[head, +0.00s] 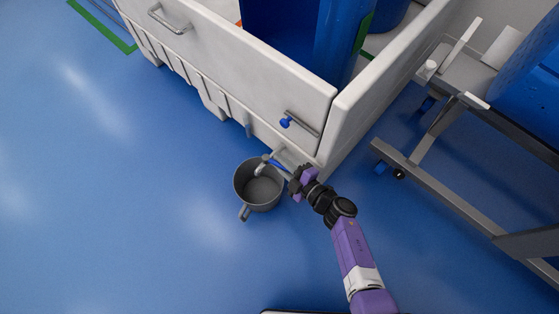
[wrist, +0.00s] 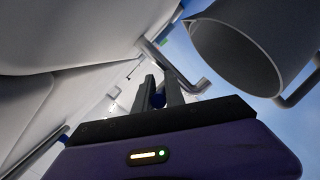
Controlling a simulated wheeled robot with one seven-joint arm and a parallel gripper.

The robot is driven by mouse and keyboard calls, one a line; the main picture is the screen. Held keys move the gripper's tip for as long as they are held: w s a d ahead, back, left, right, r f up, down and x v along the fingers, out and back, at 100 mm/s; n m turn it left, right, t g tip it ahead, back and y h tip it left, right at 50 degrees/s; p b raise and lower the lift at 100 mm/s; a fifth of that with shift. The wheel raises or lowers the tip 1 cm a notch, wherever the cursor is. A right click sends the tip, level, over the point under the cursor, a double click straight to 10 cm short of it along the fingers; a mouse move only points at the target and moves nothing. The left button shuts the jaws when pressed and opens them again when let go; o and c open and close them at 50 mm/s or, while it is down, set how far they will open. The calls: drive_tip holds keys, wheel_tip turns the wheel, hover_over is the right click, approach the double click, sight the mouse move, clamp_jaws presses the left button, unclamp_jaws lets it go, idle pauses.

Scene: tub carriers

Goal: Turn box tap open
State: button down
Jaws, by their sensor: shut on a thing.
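The box tap (head: 262,167) is a grey pipe with a bent-down spout, low at the near corner of the big white box (head: 240,84). Its blue handle (head: 277,165) shows beside my gripper (head: 289,178). In the wrist view the tap's spout (wrist: 184,77) runs just beyond the two dark fingers of my gripper (wrist: 160,92). The fingers are shut on the blue handle (wrist: 158,99), of which only a small part shows between them. A grey jug (head: 245,183) stands on the floor with its open mouth under the spout; it also shows in the wrist view (wrist: 237,57).
A blue knob (head: 286,123) and a metal bar handle (head: 302,125) are on the box wall above the tap. A grey wheeled frame (head: 440,185) stands to the right. The blue floor (head: 120,200) at the left is clear.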

idle(0.4)
drive_tip(key=c, duration=1.4)
unclamp_jaws()
drive_tip(key=p+v, duration=0.3)
drive_tip(key=v, duration=0.4)
drive_tip(key=shift+d, duration=0.45)
drive_tip(key=shift+s, duration=0.15)
